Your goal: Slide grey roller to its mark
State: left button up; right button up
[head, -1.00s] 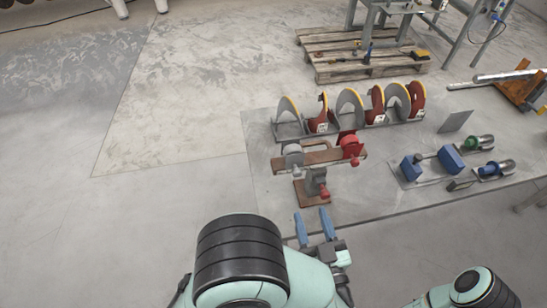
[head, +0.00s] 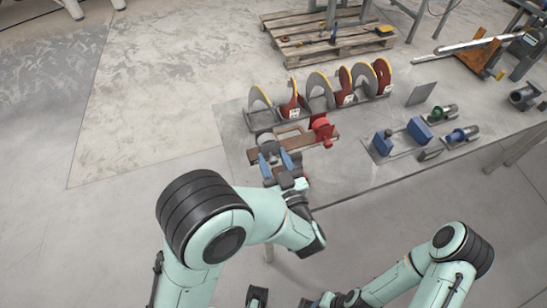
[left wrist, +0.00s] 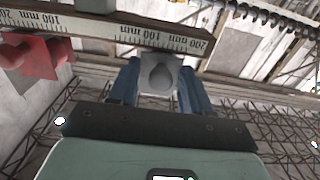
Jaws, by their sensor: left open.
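The grey roller (head: 266,141) sits at the left end of the positioner's brown rail (head: 296,146) in the head view. A red roller (head: 322,128) sits at the right end. In the left wrist view the grey roller's knob (left wrist: 158,76) lies between the two blue fingers of my left gripper (left wrist: 155,88), which is open. The left gripper (head: 276,161) is just in front of the rail in the head view. A printed mm scale (left wrist: 125,31) runs along the rail. I cannot make out which graduation is the mark. My right gripper is not clearly visible.
A wooden pallet (head: 332,46) is farther back. The floor at left is clear.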

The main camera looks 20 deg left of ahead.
pick_arm(q)
jog(key=shift+w, duration=0.1)
grip_shut()
grip_release()
jog(key=b+v, duration=0.1)
jog(key=v, duration=1.2)
jog(key=shift+b, duration=0.3)
jog(key=shift+d, duration=0.15)
